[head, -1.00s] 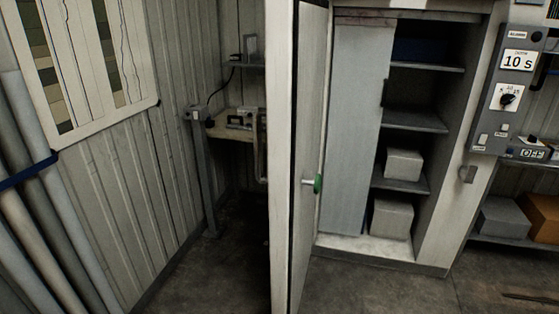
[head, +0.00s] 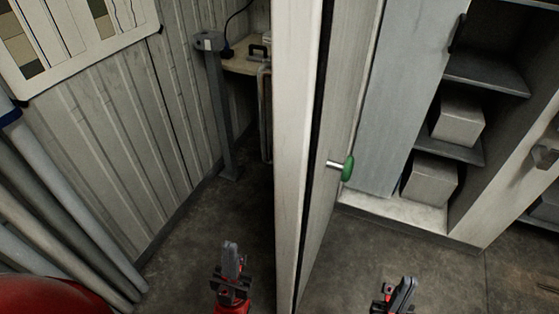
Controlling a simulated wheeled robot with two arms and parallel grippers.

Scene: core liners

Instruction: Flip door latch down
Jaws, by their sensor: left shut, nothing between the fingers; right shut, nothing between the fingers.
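A pale door (head: 297,120) stands open, its edge facing me, in the middle of the head view. On its right face a latch (head: 347,167) shows as a short metal stem with a green handle end. My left gripper (head: 231,249) is shut and empty, low in the view to the left of the door edge. My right gripper (head: 405,284) is shut and empty, low in the view to the right of the door. Neither gripper touches the latch; both appear well below it in the picture.
A cabinet with shelves (head: 486,74) and boxes (head: 430,184) stands behind the door on the right. Grey pipes (head: 60,215) lean at the left wall. A post (head: 217,110) and small bench (head: 245,60) are at the back. Bare floor (head: 390,245) lies between the door and cabinet.

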